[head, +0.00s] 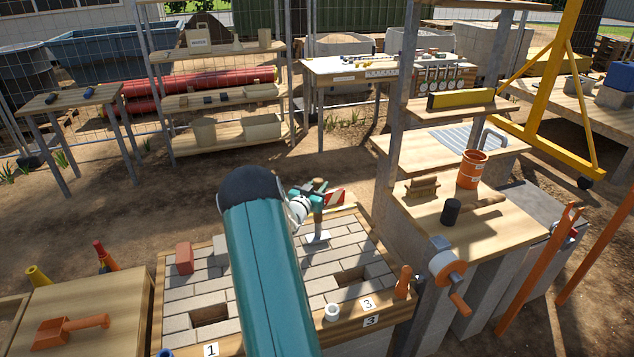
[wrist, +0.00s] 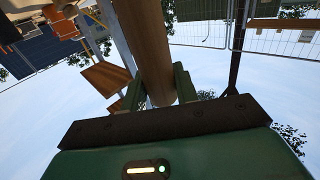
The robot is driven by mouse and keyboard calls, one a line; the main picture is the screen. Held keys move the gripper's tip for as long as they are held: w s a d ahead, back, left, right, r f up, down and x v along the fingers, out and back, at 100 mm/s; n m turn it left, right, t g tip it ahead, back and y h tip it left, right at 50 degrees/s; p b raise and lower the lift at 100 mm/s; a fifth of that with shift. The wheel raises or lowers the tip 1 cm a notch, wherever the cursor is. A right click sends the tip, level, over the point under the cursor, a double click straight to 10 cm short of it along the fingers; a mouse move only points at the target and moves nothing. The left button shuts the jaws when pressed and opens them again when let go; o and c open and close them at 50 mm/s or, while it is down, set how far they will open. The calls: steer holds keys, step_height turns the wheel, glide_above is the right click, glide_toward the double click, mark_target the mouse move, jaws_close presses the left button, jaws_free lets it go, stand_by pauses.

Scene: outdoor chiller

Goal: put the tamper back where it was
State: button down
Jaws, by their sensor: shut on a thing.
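The tamper (head: 317,237) has a flat grey metal foot and a wooden handle. It stands nearly upright over the far part of the brick paving panel (head: 180,297). I cannot tell whether its foot touches the bricks or hangs just above them. My gripper (head: 317,198) is shut on the handle near its top. In the wrist view the round wooden handle (wrist: 147,40) lies between the two green fingers of my gripper (wrist: 160,90). The foot is out of sight there. My teal arm hides the middle of the panel.
The panel has open gaps at the front left (head: 210,315) and right. A red brick (head: 184,257) stands at its left. A wooden bench (head: 510,225) at right holds an orange cup (head: 472,169) and a black cylinder (head: 451,211). A side table (head: 110,310) carries an orange scoop (head: 72,328).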

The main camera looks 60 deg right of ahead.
steer(key=shift+f, duration=0.45)
steer(key=shift+f, duration=0.15)
steer(key=c, duration=1.1)
jaws_free()
steer(key=shift+f, duration=0.15)
